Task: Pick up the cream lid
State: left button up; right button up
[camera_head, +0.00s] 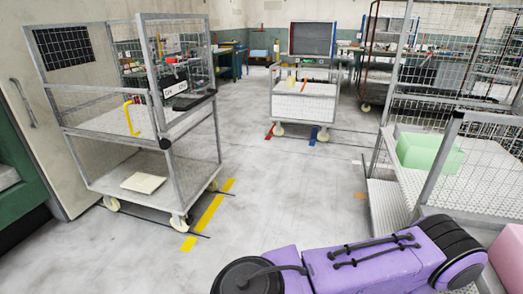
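A flat cream lid (143,183) lies on the lower shelf of the wire-sided cart at the left. It looks like a thin, pale, four-sided plate lying flat, with nothing on top of it. A purple arm of mine crosses the bottom of the view towards the right, well away from the lid. Neither of my grippers shows in the view, so I cannot see whether they are open or holding anything.
A green bin (430,152) sits on the right rack; a pink object (508,255) is at lower right. A white cart (306,101) stands behind. The middle floor is clear.

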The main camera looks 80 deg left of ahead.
aim_at(145, 183)
jog(key=u, duration=0.45)
jog(key=k, duration=1.05)
jog(key=u, duration=1.85)
jog(key=i, duration=1.2)
jog(key=u, duration=1.25)
jog(key=i, duration=2.1)
jog(key=z, duration=0.75)
jog(key=i, duration=0.5)
jog(key=u, duration=0.15)
